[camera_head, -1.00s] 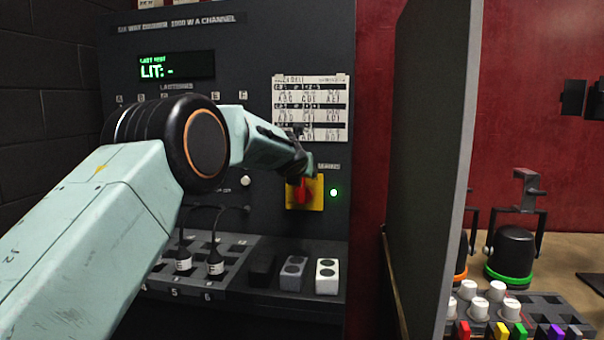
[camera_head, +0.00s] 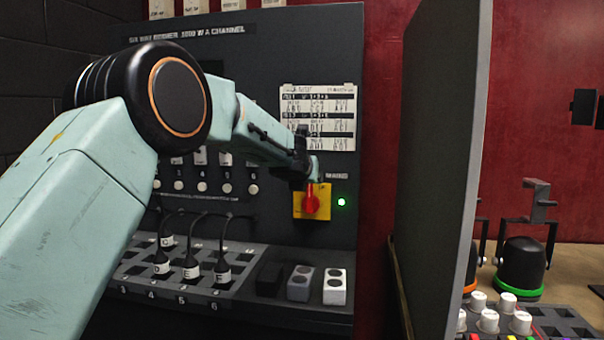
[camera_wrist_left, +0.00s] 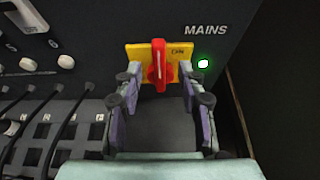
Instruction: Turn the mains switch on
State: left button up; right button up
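The mains switch is a red handle (camera_head: 311,203) on a yellow plate (camera_head: 298,212) on the dark panel. In the left wrist view the red handle (camera_wrist_left: 158,66) stands upright, with "ON" printed to its right. A green lamp (camera_head: 341,202) beside the plate is lit; it also glows in the wrist view (camera_wrist_left: 203,64). My left gripper (camera_head: 309,176) is at the top edge of the plate. In the wrist view its fingers (camera_wrist_left: 160,75) are spread either side of the handle, with visible gaps. My right gripper is out of view.
A paper chart (camera_head: 318,115) hangs above the switch. Plugged black cables (camera_head: 191,262) and a white block (camera_head: 335,286) sit on the ledge below. A grey partition (camera_head: 440,170) stands to the right. My left arm hides much of the panel.

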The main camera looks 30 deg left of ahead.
pick_arm(q)
jog(key=v, duration=0.7)
jog(key=shift+s+d, duration=0.1)
jog(key=shift+s, duration=0.05)
jog(key=shift+d, duration=0.1)
dwell(0.4)
